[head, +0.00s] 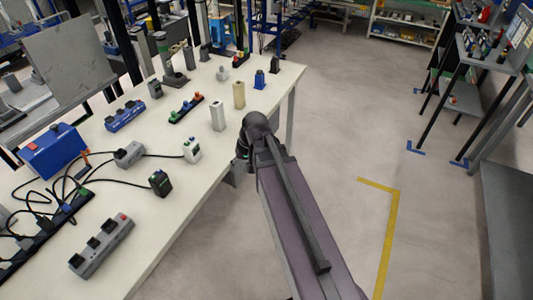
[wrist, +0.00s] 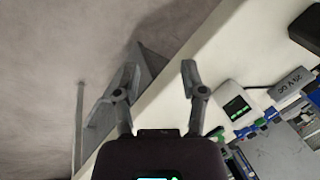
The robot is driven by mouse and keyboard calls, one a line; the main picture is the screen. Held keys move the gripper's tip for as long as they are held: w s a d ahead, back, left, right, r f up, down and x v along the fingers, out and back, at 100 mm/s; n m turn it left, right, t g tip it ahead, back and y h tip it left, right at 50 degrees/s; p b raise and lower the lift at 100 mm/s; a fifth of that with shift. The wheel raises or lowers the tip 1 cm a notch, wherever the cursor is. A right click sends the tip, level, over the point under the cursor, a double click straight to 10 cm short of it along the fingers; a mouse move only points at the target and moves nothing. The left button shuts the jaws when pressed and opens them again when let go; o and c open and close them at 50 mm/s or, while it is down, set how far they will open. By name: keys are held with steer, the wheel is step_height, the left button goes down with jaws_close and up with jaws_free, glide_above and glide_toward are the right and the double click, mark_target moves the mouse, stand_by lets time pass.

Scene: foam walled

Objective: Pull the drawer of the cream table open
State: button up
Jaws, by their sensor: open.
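The cream table (head: 152,232) stands at the left in the head view, its top covered with devices. Its long edge runs diagonally through the wrist view (wrist: 208,48). My gripper (wrist: 159,75) is open at this edge, with one finger over the floor side and the other over the tabletop. A grey box-like part (wrist: 148,64), which looks like the drawer, juts out below the edge between and beyond the fingers. A grey part also shows under the edge in the head view (head: 238,172). I cannot make out a handle or contact. My arm hides part of this area.
A white device with a green display (wrist: 231,101) lies on the tabletop close to my gripper. Cables and a power strip (head: 101,246) lie on the near part. The floor (head: 345,150) right of the table is clear, with shelves (head: 470,60) farther right.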

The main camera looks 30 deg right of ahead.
steer(key=w+d+f+m+t+y+b, duration=0.2)
steer(key=w+d+f+y+b, duration=0.1)
steer(key=w+d+f+b, duration=0.35)
steer(key=w+d+f+m+t+y+b, duration=0.1)
steer(key=w+d+f+m+t+b, duration=0.1)
steer(key=d+b, duration=0.8)
steer(key=w+d+f+m+t+y+b, duration=0.2)
steer(key=d+f+m+t+b, duration=0.2)
steer(key=d+t+b, duration=0.3)
steer(key=d+f+b, duration=0.1)
steer(key=d+b, duration=0.2)
steer(key=d, duration=0.2)
steer(key=shift+w+d+f, duration=0.2)
steer(key=shift+f, duration=0.1)
steer(key=b+x, duration=0.1)
steer(key=x, duration=0.6)
steer(key=b+x, duration=0.1)
steer(key=x, duration=0.5)
steer(key=shift+w+a+r+b, duration=0.15)
steer(key=shift+w+a+b, duration=0.15)
steer(key=shift+w+b, duration=0.1)
